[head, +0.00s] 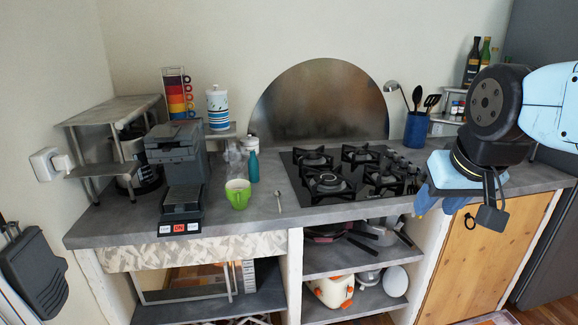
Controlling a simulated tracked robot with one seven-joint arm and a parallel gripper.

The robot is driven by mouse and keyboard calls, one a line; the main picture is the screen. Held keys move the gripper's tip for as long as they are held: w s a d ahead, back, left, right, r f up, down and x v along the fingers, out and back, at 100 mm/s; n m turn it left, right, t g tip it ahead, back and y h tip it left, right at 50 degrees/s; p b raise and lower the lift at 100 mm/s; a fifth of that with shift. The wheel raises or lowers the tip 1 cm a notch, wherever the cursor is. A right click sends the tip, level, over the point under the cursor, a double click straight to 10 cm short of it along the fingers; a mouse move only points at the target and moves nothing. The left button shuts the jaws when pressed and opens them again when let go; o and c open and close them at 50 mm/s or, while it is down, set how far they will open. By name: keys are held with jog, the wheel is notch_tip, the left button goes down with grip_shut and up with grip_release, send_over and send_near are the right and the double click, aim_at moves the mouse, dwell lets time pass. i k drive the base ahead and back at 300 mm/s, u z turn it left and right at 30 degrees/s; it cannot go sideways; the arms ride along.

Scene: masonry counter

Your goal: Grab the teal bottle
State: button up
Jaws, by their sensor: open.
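The teal bottle (253,167) stands upright on the grey counter, behind and to the right of a green mug (238,194). Its lower front looks clear of the mug. Part of the fingers is hidden by my wrist.
A black coffee machine (178,165) stands left of the mug. A spoon (279,201) lies right of the mug. The hob (340,175) has raised burner grates. Clear glasses (235,163) and a white jar (252,143) stand close by the bottle.

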aim_at(253, 164)
jog(key=z, duration=0.1)
jog(key=i, duration=0.2)
jog(key=z, duration=2.05)
jog(key=k, duration=1.35)
jog(key=u, duration=1.45)
jog(key=i, duration=0.95)
jog(key=u, duration=0.05)
